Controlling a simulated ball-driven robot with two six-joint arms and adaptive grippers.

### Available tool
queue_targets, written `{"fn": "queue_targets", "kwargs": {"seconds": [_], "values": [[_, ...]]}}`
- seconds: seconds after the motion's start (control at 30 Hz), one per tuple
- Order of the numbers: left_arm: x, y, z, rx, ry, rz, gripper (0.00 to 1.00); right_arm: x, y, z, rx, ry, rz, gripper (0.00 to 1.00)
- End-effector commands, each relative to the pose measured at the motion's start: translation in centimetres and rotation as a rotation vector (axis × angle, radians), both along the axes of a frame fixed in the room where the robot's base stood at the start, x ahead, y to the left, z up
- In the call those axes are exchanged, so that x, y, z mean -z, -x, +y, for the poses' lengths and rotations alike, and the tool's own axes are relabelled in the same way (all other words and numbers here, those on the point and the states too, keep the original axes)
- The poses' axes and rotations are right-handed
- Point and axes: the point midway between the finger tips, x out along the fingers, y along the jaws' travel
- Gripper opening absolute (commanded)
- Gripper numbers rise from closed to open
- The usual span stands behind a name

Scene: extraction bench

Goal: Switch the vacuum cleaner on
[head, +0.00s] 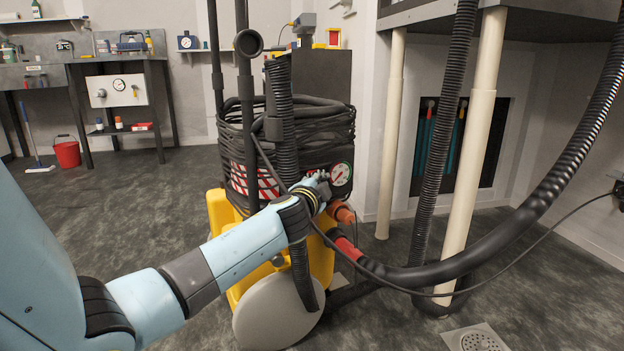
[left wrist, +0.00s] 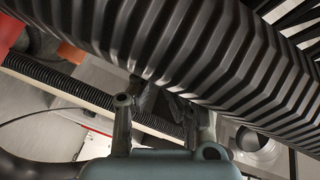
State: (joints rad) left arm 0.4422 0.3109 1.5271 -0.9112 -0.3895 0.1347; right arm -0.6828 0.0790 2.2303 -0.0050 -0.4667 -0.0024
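The vacuum cleaner (head: 222,222) stands in the middle of the head view, with a yellow base, a dark upper body wrapped in black hose and cable, and a round white gauge (head: 340,174). My left gripper (head: 317,183) is at its front, just left of the gauge and above an orange fitting (head: 344,213). I cannot make out the switch. In the left wrist view, a thick ribbed black hose (left wrist: 190,50) crosses in front of my left gripper (left wrist: 163,108) and hides its fingertips. The finger bases stand apart. My right gripper is not in view.
A large black hose (head: 500,235) and a thin cable (head: 540,245) run from the cleaner to the right. Pale posts (head: 475,150) stand behind them. A floor drain (head: 474,338) is at the lower right. Open floor lies left, towards a red bucket (head: 67,153).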

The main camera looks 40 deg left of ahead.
Motion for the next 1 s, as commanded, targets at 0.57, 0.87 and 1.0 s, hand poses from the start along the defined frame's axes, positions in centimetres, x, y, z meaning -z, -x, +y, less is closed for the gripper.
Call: {"fn": "queue_targets", "kwargs": {"seconds": [0.57, 0.87, 1.0], "values": [[0.8, 1.9, -4.2, 0.002, 0.002, 0.000, 0.00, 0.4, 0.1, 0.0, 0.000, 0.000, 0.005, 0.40], [0.8, 2.0, -4.6, 0.001, 0.001, 0.000, 0.00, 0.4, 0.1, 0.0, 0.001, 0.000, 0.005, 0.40], [0.8, 2.0, -4.6, 0.001, 0.001, 0.000, 0.00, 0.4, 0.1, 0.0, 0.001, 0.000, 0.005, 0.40]]}}
